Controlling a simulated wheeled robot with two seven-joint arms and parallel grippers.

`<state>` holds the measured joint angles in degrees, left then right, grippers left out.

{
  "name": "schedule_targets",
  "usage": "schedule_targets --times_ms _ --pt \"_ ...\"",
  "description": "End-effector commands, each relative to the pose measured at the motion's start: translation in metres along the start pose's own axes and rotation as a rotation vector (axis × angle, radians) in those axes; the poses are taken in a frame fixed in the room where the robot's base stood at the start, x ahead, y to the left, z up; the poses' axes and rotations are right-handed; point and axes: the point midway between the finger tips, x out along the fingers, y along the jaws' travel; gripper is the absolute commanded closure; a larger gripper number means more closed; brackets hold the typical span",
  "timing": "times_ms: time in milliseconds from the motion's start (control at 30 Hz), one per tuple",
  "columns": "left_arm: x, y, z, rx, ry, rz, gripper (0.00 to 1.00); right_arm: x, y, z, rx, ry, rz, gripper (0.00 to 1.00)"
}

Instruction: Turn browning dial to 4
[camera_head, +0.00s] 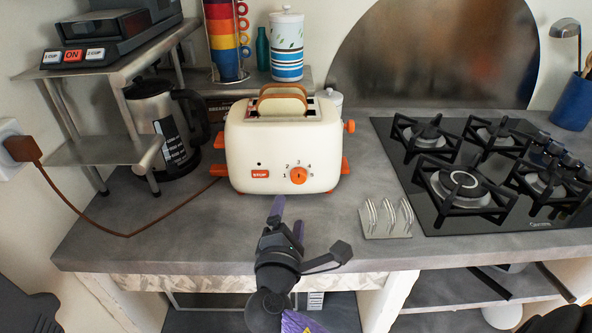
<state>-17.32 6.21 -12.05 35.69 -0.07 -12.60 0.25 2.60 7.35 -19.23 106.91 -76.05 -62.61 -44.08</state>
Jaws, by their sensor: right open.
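A cream toaster (255,150) with orange trim stands on the grey counter. Its orange browning dial (298,175) is on the front, right of the centre, with the numbers 1 to 5 around it. The dial's mark is too small to read with certainty; it looks roughly upright, near 3. The 4 is at the dial's upper right. My right gripper (287,216) is in front of the toaster, below the dial and slightly left of it. Its purple fingers are apart and empty, not touching the dial. My left gripper is out of view.
An orange STOP button (260,174) is left of the dial, and an orange lever (349,126) is on the toaster's right side. A metal rack (386,218) stands right of the gripper, before the gas hob (470,180). A kettle (165,125) and brown cord (128,235) are left.

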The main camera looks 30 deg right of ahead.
Motion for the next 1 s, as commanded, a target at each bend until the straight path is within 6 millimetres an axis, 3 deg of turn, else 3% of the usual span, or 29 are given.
schedule_targets --times_ms 67,433,567,800,1000 --pt "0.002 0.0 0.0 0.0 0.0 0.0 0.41 0.007 0.0 0.0 -0.001 -0.004 0.003 0.16" --pt "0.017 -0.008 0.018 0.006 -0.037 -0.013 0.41 0.087 -0.001 -0.001 -0.001 -0.003 0.002 0.16" --pt "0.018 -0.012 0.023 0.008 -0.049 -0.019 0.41 0.098 -0.001 0.0 0.0 -0.002 0.001 0.16" --pt "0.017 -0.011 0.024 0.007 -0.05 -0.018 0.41 0.099 0.0 0.001 0.0 -0.001 0.0 0.16" --pt "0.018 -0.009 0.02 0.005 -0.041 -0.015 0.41 0.099 0.0 0.001 0.0 -0.001 0.0 0.58"
